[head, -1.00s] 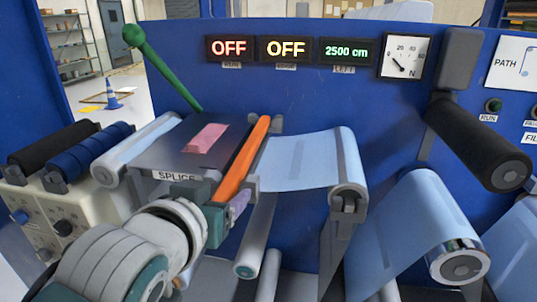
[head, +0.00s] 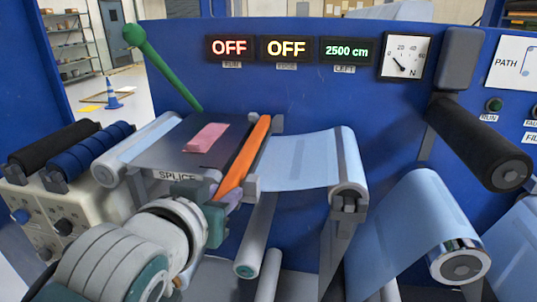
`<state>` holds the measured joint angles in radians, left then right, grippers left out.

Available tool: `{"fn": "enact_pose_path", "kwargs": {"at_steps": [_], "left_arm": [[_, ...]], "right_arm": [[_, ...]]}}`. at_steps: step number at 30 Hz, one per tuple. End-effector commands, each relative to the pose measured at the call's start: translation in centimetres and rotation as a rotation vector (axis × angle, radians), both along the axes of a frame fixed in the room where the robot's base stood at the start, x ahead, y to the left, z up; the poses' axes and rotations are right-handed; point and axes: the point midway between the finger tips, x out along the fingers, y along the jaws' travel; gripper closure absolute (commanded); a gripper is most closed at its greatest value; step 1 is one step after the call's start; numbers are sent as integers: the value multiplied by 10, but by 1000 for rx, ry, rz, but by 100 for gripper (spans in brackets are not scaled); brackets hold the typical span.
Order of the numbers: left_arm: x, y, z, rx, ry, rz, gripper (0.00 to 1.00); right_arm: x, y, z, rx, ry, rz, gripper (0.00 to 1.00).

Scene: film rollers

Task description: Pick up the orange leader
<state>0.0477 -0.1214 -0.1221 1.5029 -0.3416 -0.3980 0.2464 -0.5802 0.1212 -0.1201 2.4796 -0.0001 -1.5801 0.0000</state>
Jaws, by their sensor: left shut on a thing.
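The orange leader (head: 257,138) is a long narrow strip along the right edge of the dark splice table (head: 160,150). Its near end reaches down to my left gripper (head: 220,198) in the head view. My left gripper is shut on this near end, though the wrist partly hides the fingertips. My right gripper is not in view.
A pink piece (head: 207,137) lies on the splice table. A green-knobbed lever (head: 133,35) stands behind it. Light blue film (head: 305,160) runs over rollers to the right. A black roller (head: 480,145) juts out at right. Dark and blue rollers (head: 90,150) lie at left.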

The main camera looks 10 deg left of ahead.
Motion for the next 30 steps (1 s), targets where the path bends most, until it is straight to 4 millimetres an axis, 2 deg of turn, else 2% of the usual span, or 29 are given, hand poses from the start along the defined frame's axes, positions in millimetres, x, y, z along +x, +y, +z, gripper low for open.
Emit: {"fn": "enact_pose_path", "kwargs": {"at_steps": [7, 11, 24, 30], "left_arm": [[0, 0, 3, 0, -2, 0, 100], [1, 0, 12, -1, -5, 1, 100], [1, 0, 86, 0, -8, 0, 100], [0, 0, 101, -1, -3, -1, 100]], "right_arm": [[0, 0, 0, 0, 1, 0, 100], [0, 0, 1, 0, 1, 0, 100], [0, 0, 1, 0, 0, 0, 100], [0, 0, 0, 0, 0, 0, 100]]}}
